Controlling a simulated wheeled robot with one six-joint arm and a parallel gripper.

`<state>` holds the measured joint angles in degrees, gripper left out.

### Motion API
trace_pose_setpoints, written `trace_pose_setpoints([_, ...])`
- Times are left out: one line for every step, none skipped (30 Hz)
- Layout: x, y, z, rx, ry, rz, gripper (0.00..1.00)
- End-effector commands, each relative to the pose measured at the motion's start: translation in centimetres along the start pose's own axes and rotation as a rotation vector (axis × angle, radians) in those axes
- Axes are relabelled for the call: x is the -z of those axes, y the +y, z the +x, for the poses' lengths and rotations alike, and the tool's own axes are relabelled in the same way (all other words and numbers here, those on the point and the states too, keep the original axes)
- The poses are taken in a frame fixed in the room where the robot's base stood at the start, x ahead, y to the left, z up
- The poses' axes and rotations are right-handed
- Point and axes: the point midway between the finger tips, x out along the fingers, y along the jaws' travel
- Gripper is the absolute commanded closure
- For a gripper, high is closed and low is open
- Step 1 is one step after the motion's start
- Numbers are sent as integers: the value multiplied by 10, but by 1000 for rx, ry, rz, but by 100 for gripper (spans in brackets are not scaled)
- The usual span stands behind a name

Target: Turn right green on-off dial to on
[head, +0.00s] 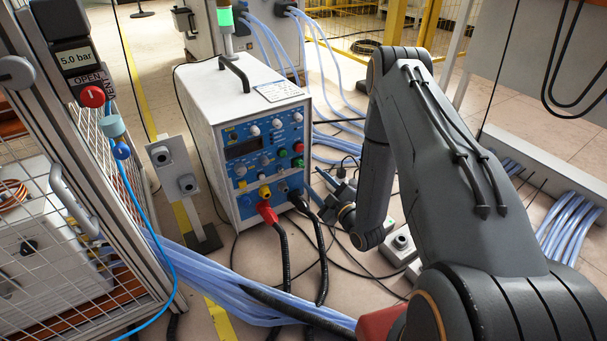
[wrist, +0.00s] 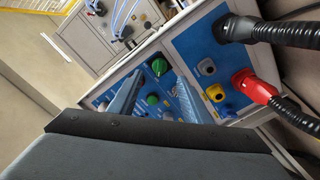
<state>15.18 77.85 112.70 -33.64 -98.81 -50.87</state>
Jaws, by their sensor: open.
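The heater's blue front panel (head: 262,180) faces my arm in the head view. It carries a right green dial (head: 298,162) and a left green dial (head: 282,153). In the wrist view the right green dial (wrist: 160,66) is the upper one, at the gap between my fingertips. The left green dial (wrist: 152,99) shows lower, between the fingers. My gripper (wrist: 160,76) is open, one finger on each side of the dials. I cannot tell whether it touches the right dial. In the head view my gripper (head: 330,190) is dark and small, right of the panel.
A red connector (head: 267,212) and a black cable (head: 318,245) plug into the panel's lower part. Blue hoses (head: 240,295) cross the floor in front. A grey button post (head: 187,183) stands left of the heater, beside a mesh cage (head: 50,240).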

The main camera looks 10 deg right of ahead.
Motion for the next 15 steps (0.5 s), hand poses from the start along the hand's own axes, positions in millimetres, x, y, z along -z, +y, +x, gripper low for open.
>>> trace_pose_setpoints([0, 0, 6, -2, 3, -2, 56])
trace_pose_setpoints([0, 0, 9, -2, 4, -2, 56])
trace_pose_setpoints([0, 0, 15, -1, 5, -2, 56])
trace_pose_setpoints([0, 0, 20, -2, 6, -2, 56])
trace_pose_setpoints([1, 0, 25, -2, 6, -3, 56])
trace_pose_setpoints([0, -1, 31, -1, 4, -3, 56])
trace_pose_setpoints([-1, -1, 36, -1, 4, -2, 56])
trace_pose_setpoints([0, -1, 40, -1, 4, -1, 56])
trace_pose_setpoints([0, -1, 46, -1, 4, -1, 56])
trace_pose_setpoints([0, -1, 51, -1, 4, -1, 56])
trace_pose_setpoints([0, 0, 55, -1, 3, -2, 56])
trace_pose_setpoints([0, 0, 60, -2, 3, -2, 56])
trace_pose_setpoints([-1, 0, 63, -1, 3, -1, 56])
trace_pose_setpoints([-1, 0, 65, 0, 2, 0, 56])
trace_pose_setpoints([0, -1, 68, 0, 2, 0, 56])
